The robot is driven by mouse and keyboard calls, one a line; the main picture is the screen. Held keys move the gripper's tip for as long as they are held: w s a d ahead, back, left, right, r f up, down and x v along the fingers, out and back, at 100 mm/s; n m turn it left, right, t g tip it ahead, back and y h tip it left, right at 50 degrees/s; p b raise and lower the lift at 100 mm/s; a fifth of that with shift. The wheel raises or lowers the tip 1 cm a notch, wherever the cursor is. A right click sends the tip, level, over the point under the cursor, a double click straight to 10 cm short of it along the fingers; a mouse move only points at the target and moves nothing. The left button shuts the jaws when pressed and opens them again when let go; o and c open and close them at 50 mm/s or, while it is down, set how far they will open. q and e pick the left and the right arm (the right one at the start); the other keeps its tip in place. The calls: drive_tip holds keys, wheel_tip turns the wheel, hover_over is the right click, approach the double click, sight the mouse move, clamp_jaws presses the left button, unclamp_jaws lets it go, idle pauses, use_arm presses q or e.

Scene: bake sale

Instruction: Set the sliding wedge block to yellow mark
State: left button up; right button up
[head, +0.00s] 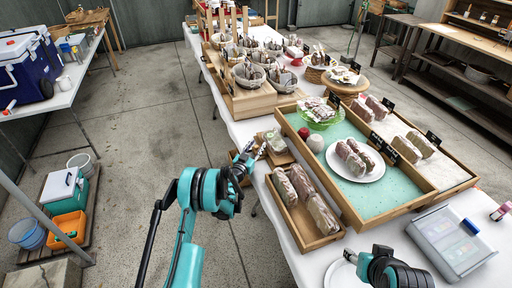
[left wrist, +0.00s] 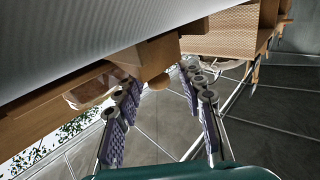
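My left gripper (head: 248,158) is at the left edge of the long white table, beside a small wooden piece (head: 279,155). In the left wrist view its two fingers (left wrist: 160,98) stand apart. A small wooden block with a rounded knob (left wrist: 155,62) shows just beyond and between the fingertips; I see no clear contact. I cannot tell whether this is the sliding wedge block. No yellow mark can be made out in either view. My right arm's end (head: 385,268) is at the bottom right, over the table, and its fingers are not clear.
A wooden tray of wrapped loaves (head: 300,240) lies right of the left gripper. A large divided tray (head: 405,205) holds a white plate (head: 367,174) and a green bowl (head: 318,124). A clear-lidded box (head: 450,240) stands at right.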

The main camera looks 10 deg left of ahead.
use_arm(q)
drive_tip(key=shift+s, duration=0.1)
drive_tip(key=s+a, duration=0.1)
drive_tip(key=s, duration=0.6)
drive_tip(key=shift+a, duration=0.25)
drive_tip(key=shift+s, duration=0.1)
drive_tip(key=s+d+r+m+g+h, duration=0.1)
drive_tip(key=s+d+r+g, duration=0.2)
drive_tip(key=s+d+r, duration=0.35)
drive_tip(key=s+d+r+g+h, duration=0.1)
drive_tip(key=s+d+r+g, duration=0.25)
drive_tip(key=s+r, duration=0.65)
drive_tip(key=s+a+n+g+y, duration=0.1)
drive_tip(key=s+a+g+y, duration=0.1)
drive_tip(key=s, duration=1)
drive_tip(key=s+a+f+n+g+y, duration=0.1)
drive_tip(key=s+a+n+g+y, duration=0.1)
drive_tip(key=s, duration=1.1)
drive_tip(key=shift+s+a+f+y, duration=0.25)
drive_tip(key=shift+a+f+y, duration=0.1)
drive_tip(key=shift+y, duration=0.35)
